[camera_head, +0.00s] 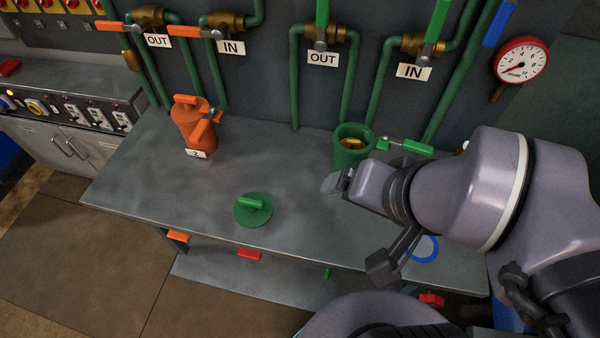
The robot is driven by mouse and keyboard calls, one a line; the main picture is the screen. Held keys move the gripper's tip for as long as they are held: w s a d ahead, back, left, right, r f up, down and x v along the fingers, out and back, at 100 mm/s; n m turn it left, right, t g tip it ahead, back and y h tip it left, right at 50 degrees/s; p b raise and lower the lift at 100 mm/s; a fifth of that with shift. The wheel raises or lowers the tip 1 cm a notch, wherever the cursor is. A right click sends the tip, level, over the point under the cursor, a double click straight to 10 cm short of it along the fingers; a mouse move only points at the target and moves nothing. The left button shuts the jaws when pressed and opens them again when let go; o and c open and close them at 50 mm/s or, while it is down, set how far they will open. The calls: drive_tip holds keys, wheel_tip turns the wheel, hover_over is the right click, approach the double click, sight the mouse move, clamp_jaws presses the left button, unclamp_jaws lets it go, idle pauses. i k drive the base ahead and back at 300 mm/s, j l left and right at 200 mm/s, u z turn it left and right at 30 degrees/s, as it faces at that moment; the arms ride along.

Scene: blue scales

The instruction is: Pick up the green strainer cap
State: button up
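The green strainer cap (252,209) is a flat round disc with a raised bar handle. It lies on the grey metal table (130,190), near the front edge. My gripper (337,184) is to the right of the cap and apart from it, in front of the green strainer body (346,157). Its fingers point left and show small and dark, so I cannot tell whether they are open or shut. No object shows between them. The green strainer body stands open at the top, with something brass-coloured inside.
An orange strainer (190,125) stands at the back left of the table. Green pipes with valves and a pressure gauge (521,61) line the wall. A blue ring (425,248) lies at the right, partly behind my arm. The table around the cap is clear.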

sight(252, 209)
drive_tip(key=j+z, duration=0.2)
drive_tip(key=j, duration=0.2)
drive_tip(key=j+z, duration=0.15)
drive_tip(key=j, duration=0.25)
drive_tip(key=k+j+z, duration=0.2)
drive_tip(key=j, duration=0.2)
drive_tip(key=j+z, duration=0.2)
drive_tip(key=j, duration=0.2)
drive_tip(key=k+j+z, duration=0.15)
drive_tip(key=j, duration=0.2)
drive_tip(key=k+j+z, duration=0.2)
drive_tip(key=j, duration=0.15)
drive_tip(key=i, duration=0.1)
